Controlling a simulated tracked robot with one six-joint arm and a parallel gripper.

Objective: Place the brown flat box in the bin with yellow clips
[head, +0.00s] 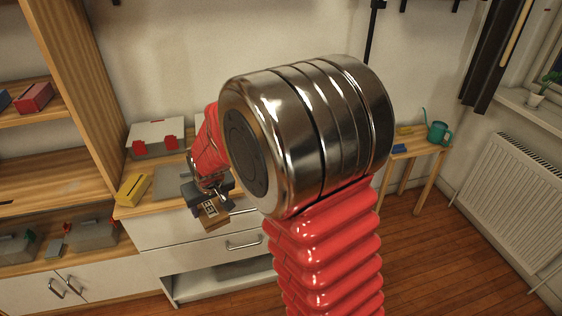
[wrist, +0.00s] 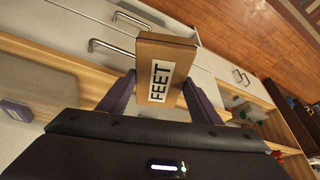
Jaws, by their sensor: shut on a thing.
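The brown flat box (wrist: 168,60) with a white label reading FEET is held between the two fingers of my gripper (wrist: 160,88). In the head view the box (head: 212,213) hangs at my gripper (head: 208,190), in front of the white drawers and near the counter's front edge. My gripper is shut on it. I cannot make out a bin with yellow clips in either view. A grey bin with red clips (head: 156,131) stands at the back of the counter, partly hidden by my arm at its right.
A yellow box (head: 132,188) lies on the counter's left end. Grey bins with a green clip (head: 17,249) and a red clip (head: 95,236) stand on the lower left shelf. A red box (head: 34,97) is on the upper shelf. A teal watering can (head: 438,132) stands on the right table.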

